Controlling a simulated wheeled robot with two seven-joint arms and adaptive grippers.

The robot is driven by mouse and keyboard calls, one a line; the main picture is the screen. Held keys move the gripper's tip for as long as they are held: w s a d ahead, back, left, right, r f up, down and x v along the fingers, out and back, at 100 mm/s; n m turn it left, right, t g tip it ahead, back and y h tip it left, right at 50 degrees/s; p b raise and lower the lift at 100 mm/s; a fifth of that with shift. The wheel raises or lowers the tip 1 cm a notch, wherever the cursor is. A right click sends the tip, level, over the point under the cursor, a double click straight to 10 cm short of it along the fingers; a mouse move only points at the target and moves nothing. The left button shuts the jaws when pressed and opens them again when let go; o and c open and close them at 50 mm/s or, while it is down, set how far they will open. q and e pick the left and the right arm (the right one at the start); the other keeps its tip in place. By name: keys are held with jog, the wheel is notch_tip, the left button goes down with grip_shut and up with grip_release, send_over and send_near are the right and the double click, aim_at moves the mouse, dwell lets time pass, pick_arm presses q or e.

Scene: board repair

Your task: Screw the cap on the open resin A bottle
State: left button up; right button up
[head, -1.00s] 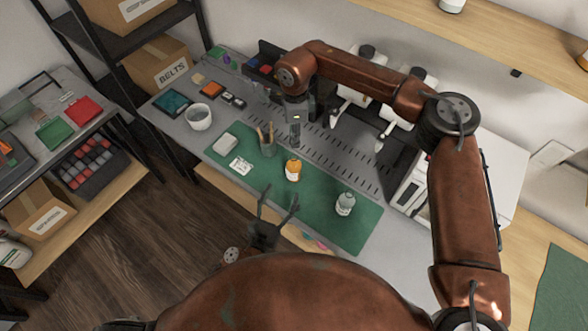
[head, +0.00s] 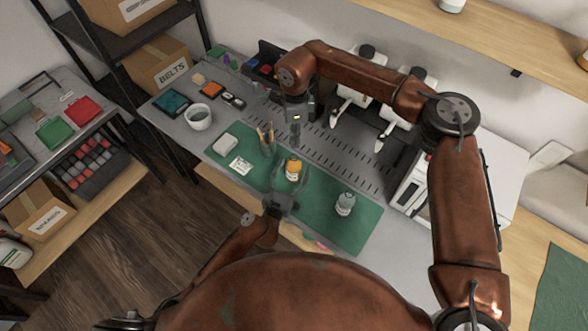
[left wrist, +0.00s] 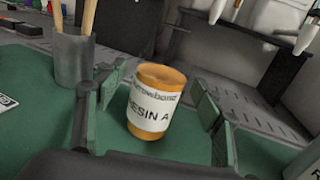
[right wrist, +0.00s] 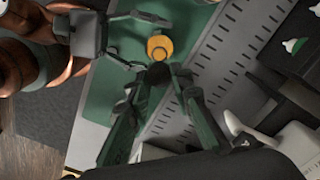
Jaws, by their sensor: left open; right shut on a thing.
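The resin A bottle (head: 293,169) is orange with a white label and stands upright and open on the green mat (head: 352,233). My left gripper (head: 288,184) is open, low at the bottle. In the left wrist view, the bottle (left wrist: 150,106) stands between its two green fingers, with gaps on both sides. My right gripper (head: 296,140) hangs above and behind the bottle. In the right wrist view it is shut on a small dark thing (right wrist: 158,72), perhaps the cap; its shape is mostly hidden by the fingers. The bottle top (right wrist: 159,46) shows just beyond the fingertips.
A grey-green bottle (head: 345,203) stands to the right on the mat. A cup with sticks (head: 266,142) stands close behind the left finger. A white card (head: 240,165) and a pale block (head: 225,144) lie left. A slotted grey strip lies behind the mat.

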pick_arm(q)
jog(key=shift+w+d, duration=0.1)
jog(key=shift+w, duration=0.25)
grip_shut()
dwell(0.7)
